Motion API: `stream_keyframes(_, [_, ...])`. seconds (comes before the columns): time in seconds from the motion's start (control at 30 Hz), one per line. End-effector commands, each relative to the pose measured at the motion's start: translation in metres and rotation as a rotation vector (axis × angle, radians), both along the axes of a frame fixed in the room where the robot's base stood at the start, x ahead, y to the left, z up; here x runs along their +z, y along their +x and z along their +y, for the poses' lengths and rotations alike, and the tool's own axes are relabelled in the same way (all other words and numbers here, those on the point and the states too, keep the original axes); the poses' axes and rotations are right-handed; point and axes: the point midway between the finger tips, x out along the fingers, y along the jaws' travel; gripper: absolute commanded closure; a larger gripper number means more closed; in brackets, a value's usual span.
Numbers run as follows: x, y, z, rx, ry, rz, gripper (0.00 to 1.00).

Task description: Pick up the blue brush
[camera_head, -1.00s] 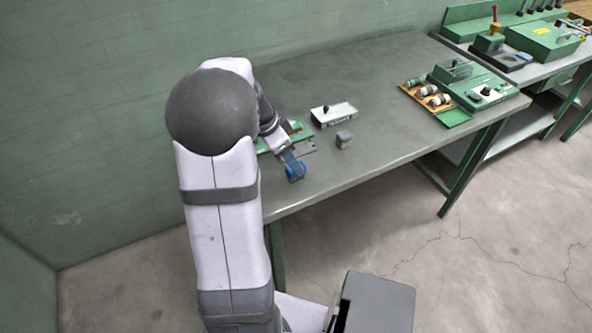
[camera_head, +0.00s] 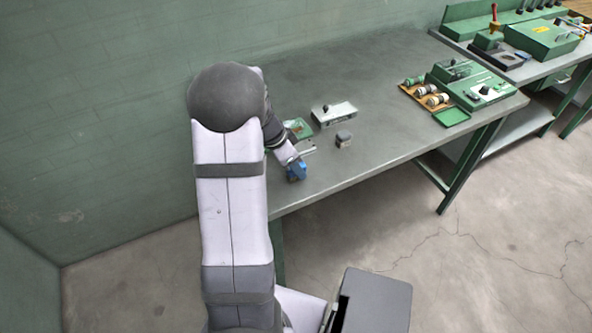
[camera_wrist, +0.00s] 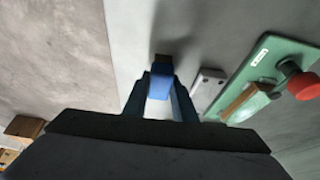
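The blue brush (camera_head: 296,173) is at the front left edge area of the grey workbench. In the wrist view, the brush (camera_wrist: 160,83) shows as a small blue block with a dark brownish end, between my gripper's fingertips. My gripper (camera_head: 297,163) is down at the brush in the head view. In the wrist view, my gripper (camera_wrist: 160,92) has one dark blue finger on each side of the brush, close to it. I cannot tell whether the fingers touch it. The fingers partly hide the brush's sides.
A green panel (camera_wrist: 262,75) with a red knob (camera_wrist: 302,86) lies right of the gripper in the wrist view. A grey box (camera_head: 334,113) and a small grey block (camera_head: 344,139) stand nearby.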

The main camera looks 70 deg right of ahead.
Motion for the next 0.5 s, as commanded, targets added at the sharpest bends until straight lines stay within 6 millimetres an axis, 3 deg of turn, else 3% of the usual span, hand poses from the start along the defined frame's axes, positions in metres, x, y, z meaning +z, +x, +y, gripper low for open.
stream_keyframes(0.37, [0.002, 0.0, 0.0, 0.0, 0.0, 0.0, 0.97])
stream_keyframes(0.5, [0.01, 0.0, -0.001, -0.002, -0.004, -0.001, 0.97])
